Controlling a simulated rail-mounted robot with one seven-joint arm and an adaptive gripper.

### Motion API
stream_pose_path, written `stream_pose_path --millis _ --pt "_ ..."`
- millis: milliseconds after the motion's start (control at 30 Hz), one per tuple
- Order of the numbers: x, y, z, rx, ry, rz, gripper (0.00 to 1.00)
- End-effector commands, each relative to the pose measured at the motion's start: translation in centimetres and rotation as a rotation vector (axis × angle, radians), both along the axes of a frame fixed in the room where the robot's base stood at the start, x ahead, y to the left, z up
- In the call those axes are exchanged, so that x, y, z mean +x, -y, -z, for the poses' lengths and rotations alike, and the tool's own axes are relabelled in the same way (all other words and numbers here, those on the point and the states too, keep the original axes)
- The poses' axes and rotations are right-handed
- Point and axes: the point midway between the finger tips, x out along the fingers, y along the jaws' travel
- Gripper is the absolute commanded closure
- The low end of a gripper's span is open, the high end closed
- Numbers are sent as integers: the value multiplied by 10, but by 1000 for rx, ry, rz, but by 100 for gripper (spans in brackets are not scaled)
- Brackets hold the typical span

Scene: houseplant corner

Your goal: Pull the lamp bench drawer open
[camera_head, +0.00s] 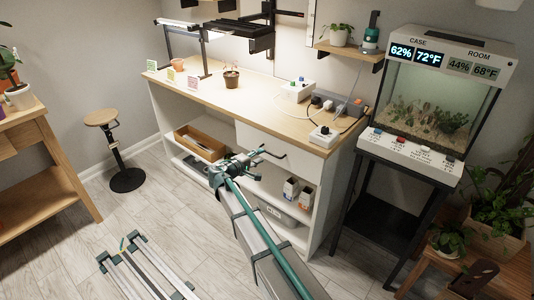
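The lamp bench (255,92) has a light wood top and a white body with open shelves. Its white drawer front (295,166) is under the right part of the top and looks closed. A dark bar handle (275,154) is on the drawer front. My gripper (259,152) is in front of the drawer at the handle's left end. Its fingers are small here and overlap the handle in the picture, so I cannot tell whether they touch it or are open. My arm hides part of the shelves below.
A wooden box (200,141) sits on the left shelf, and small cartons (291,188) on the right one. A stool (128,180) stands left of the bench. A glass case (428,98) on a black stand is to the right. Floor in front is partly clear.

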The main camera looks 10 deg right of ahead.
Motion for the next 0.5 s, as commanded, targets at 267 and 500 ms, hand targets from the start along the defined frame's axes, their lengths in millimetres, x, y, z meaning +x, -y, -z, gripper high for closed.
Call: stream_pose_path --millis 267,500 --pt "30 33 10 1 -2 2 65" --pt "40 45 14 2 -1 -1 65"
